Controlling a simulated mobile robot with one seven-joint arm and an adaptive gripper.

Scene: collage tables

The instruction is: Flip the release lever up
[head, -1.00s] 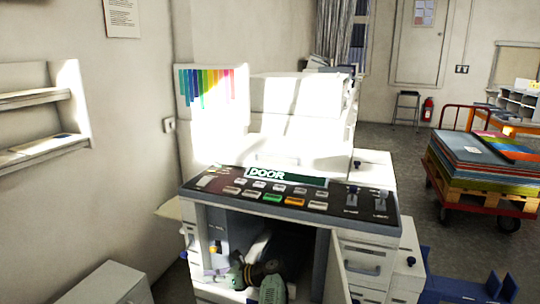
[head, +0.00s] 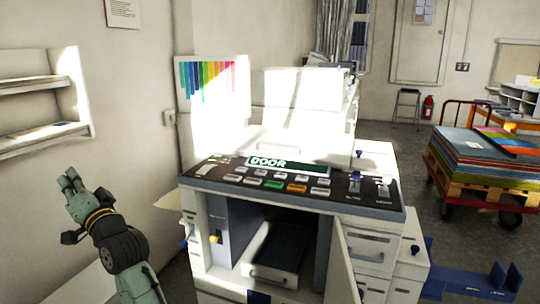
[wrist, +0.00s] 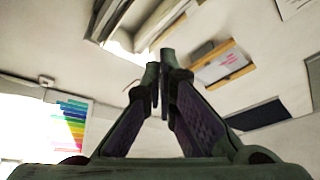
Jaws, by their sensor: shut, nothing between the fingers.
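The white machine (head: 375,231) stands in the middle of the head view with its front door (head: 345,262) open. Inside the opening, a blue-grey panel (head: 232,228) on the left carries a small yellow knob (head: 214,239), which may belong to the release lever; I cannot tell its position. A light tray (head: 272,274) with a dark inside sits to the right of it. My gripper (head: 70,178) is raised at the left, well clear of the machine. In the wrist view, its fingers (wrist: 159,66) are shut and empty, pointing toward the wall and ceiling.
The control panel (head: 285,184) on top shows "DOOR". Wall shelves (head: 40,92) are behind my gripper at the left. A red cart (head: 480,200) with stacked boards stands at the right. Blue rails (head: 460,288) lie on the floor right of the machine.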

